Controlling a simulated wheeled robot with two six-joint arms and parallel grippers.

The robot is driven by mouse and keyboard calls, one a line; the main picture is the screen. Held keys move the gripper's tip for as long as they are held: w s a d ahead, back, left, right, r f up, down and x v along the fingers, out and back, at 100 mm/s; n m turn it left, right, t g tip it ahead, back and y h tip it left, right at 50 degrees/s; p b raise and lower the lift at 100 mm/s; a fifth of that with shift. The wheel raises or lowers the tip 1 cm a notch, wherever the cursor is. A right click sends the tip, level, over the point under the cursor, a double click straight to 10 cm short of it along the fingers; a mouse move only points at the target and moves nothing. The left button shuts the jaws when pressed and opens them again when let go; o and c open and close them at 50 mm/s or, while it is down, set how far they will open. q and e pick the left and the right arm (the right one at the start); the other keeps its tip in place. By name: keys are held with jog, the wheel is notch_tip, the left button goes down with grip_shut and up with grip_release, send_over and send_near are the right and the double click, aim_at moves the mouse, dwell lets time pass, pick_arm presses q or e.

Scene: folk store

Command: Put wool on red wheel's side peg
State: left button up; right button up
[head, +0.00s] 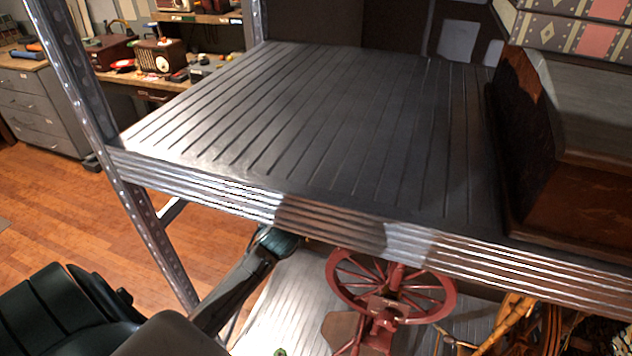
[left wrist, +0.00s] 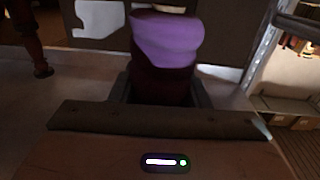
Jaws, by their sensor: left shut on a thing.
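The wool (left wrist: 167,40) is a purple bundle, darker maroon at its lower part. It stands between the fingers of my left gripper (left wrist: 165,92), which is shut on it. In the head view my left arm reaches in under the upper shelf, and the shelf's front edge hides the fingertips and the wool. The red wheel (head: 343,290) stands on the lower shelf, to the right of my left arm, with its top partly behind the shelf edge. I cannot make out its side peg. My right gripper is not in view.
The ribbed upper shelf (head: 300,120) is mostly bare and overhangs the wheel. A wooden chest (head: 575,190) sits at its right. A metal post (head: 95,120) stands left. The lower shelf (head: 285,305) has bare room left of the wheel; wooden items (head: 525,325) crowd its right.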

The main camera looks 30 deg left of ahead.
pick_arm(q)
jog(key=shift+f+b, duration=3.05)
jog(key=shift+f, duration=0.5)
jog(key=o, duration=1)
jog(key=shift+o, duration=0.2)
jog(key=shift+s, duration=0.3)
jog(key=s+d+b, duration=0.1)
jog(key=s+b, duration=0.3)
jog(key=s, duration=0.6)
jog(key=shift+d, duration=0.4)
